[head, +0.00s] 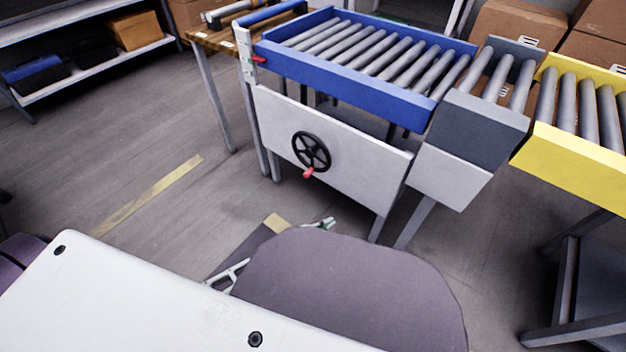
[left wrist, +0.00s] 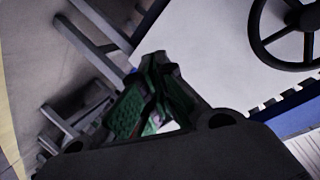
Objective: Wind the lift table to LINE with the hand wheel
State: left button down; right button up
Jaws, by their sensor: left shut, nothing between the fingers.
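The lift table (head: 345,67) is a blue roller bed above a white panel (head: 350,180). A black spoked hand wheel (head: 311,152) is on that panel, with a red handle (head: 309,173) at its lower side. The wheel also shows in the left wrist view (left wrist: 262,45), cut by the picture's edge. A red pointer (head: 259,59) sits by a pale post at the bed's left end; no LINE marking is readable. My left gripper (head: 325,224) appears below the wheel, partly hidden by my arm. Its green fingers (left wrist: 158,88) are shut and empty, apart from the wheel. My right gripper is out of view.
A grey roller section (head: 475,125) and a yellow roller conveyor (head: 580,150) stand right of the lift table. A wooden bench (head: 215,38) stands behind its left end, and a shelf (head: 95,68) is at the far left. Floor left of the table is clear.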

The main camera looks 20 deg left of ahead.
pick_arm(q)
jog(key=w+a+r+m+t+y, duration=0.2)
jog(key=w+a+r+t+y, duration=0.1)
jog(key=a+r, duration=0.3)
jog(key=shift+w+a+m+t+y, duration=0.2)
jog(key=shift+m+t+y, duration=0.2)
jog(key=shift+y, duration=0.4)
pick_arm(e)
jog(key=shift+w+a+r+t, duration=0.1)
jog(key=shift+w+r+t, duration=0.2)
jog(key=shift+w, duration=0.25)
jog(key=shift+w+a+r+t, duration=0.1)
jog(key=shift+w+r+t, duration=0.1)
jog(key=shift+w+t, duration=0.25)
pick_arm(q)
jog(key=shift+w, duration=0.15)
jog(key=w+a+f+b, duration=0.2)
jog(key=w, duration=0.9)
jog(key=shift+f, duration=0.25)
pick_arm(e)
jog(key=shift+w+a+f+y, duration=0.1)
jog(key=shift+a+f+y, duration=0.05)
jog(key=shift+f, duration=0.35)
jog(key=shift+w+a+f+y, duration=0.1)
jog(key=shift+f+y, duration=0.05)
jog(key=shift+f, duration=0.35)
pick_arm(q)
jog(key=shift+a, duration=0.15)
